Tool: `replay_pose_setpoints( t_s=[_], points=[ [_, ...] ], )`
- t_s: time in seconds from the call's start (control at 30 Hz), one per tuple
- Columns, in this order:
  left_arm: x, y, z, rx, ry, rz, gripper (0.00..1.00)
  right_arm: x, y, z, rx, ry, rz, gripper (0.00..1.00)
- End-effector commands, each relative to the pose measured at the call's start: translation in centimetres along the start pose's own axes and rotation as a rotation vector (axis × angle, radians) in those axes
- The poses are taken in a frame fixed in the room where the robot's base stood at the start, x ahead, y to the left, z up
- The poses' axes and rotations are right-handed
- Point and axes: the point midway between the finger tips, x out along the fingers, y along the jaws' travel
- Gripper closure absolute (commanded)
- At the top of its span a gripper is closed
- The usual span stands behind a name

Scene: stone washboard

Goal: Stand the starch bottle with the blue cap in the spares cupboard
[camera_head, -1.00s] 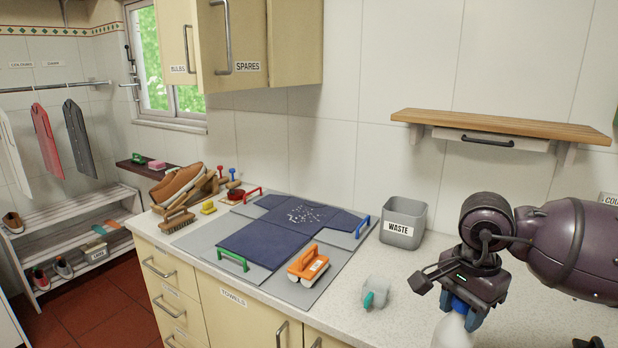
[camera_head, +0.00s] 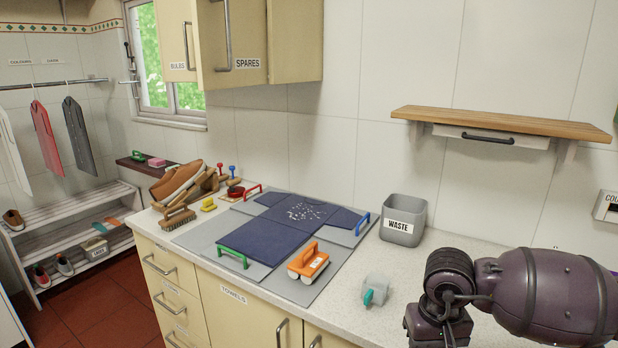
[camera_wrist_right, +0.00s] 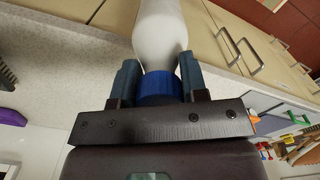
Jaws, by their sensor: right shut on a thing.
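The white starch bottle (camera_wrist_right: 160,30) with its blue cap (camera_wrist_right: 160,88) shows in the right wrist view. My right gripper (camera_wrist_right: 159,66) is shut on it around the cap and neck; the bottle's far end is cut off by the frame. In the head view only the wrist of my right arm shows at the bottom right, and its fingers and the bottle are below the frame. The spares cupboard (camera_head: 240,25) hangs on the wall at the upper left, its labelled door shut, with a long vertical handle (camera_head: 227,38). My left gripper is in no view.
A wooden shelf (camera_head: 500,122) juts from the wall at right.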

Motion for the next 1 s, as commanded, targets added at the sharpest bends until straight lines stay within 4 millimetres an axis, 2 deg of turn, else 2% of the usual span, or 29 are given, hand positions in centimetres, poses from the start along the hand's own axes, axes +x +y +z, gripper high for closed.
replay_pose_setpoints(
  t_s=[1.0],
  points=[
    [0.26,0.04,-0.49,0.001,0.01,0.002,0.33,-0.01,0.06,0.04,0.007,-0.002,-0.003,1.0]
  ],
)
